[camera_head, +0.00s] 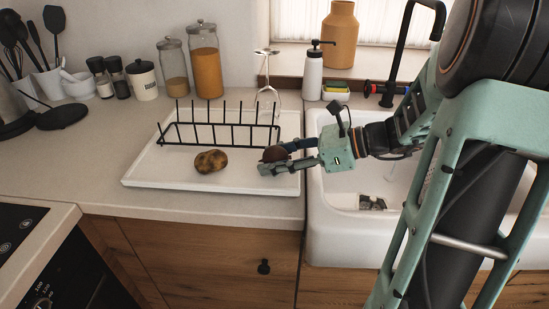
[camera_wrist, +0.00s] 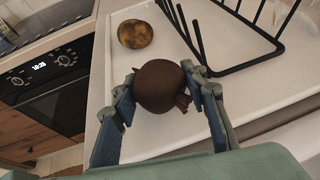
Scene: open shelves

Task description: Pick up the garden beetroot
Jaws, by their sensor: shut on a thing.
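The garden beetroot (camera_wrist: 160,86) is a dark brown-red round root with a short stubby stem. In the wrist view it sits between the two fingers of my gripper (camera_wrist: 162,92), which touch it on both sides. In the head view the beetroot (camera_head: 275,154) shows at the tips of my gripper (camera_head: 284,158), over the right part of the white tray (camera_head: 150,180). My gripper is shut on it. I cannot tell whether the beetroot still touches the tray.
A black wire rack (camera_head: 220,135) stands behind. The white sink (camera_head: 330,215) is at right. Jars (camera_head: 205,60) and a soap bottle (camera_head: 313,75) stand behind.

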